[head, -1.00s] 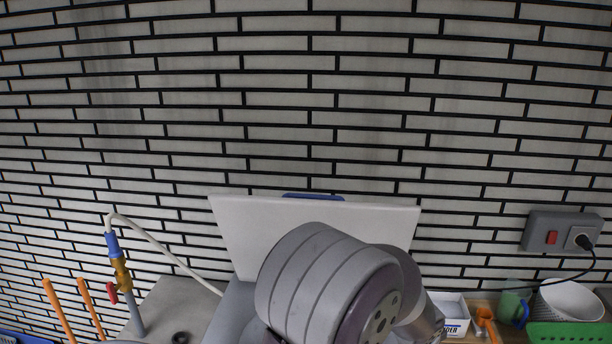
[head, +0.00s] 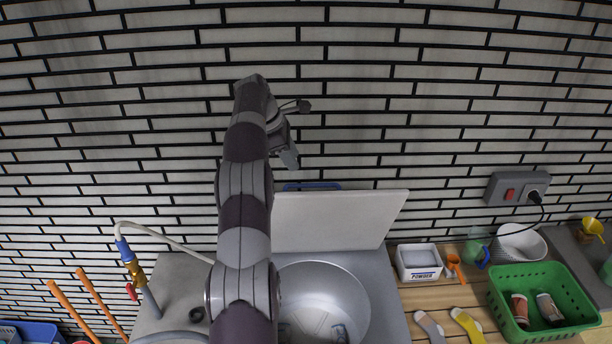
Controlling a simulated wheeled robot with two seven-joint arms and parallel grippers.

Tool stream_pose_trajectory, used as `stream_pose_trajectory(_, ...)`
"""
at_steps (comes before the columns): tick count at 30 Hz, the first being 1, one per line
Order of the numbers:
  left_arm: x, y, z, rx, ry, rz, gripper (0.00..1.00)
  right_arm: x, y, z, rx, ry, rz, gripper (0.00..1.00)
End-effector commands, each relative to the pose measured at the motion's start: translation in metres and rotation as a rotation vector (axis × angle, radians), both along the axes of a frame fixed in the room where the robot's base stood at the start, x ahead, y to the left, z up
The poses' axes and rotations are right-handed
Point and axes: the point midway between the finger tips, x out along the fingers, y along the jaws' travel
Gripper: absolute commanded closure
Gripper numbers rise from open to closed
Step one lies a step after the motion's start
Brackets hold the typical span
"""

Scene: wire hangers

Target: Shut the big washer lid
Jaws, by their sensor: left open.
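The big washer lid (head: 335,219) is a white panel standing raised and leaning back against the brick wall, with a blue piece (head: 312,186) at its top edge. My right gripper is not in view.
A wooden counter at the right holds a white powder box (head: 419,262), an orange scoop (head: 454,267), socks (head: 467,326), a white bowl (head: 522,242) and a green basket (head: 544,297). A hose tap (head: 131,267) and orange handles (head: 99,303) stand at the left.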

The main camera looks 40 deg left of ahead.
Motion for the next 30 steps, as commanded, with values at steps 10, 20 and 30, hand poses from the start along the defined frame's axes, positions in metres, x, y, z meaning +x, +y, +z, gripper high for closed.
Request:
stream_pose_trajectory(10, 0.03, -0.019, -0.07, -0.003, 0.001, -0.001, 0.6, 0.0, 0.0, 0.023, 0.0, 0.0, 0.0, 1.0)
stream_pose_trajectory(20, 0.037, -0.022, -0.091, -0.003, -0.003, 0.001, 0.6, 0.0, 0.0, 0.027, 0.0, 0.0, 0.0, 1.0)
stream_pose_trajectory(30, 0.037, -0.022, -0.09, -0.003, -0.003, 0.001, 1.0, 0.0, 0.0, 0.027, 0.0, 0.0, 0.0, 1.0)
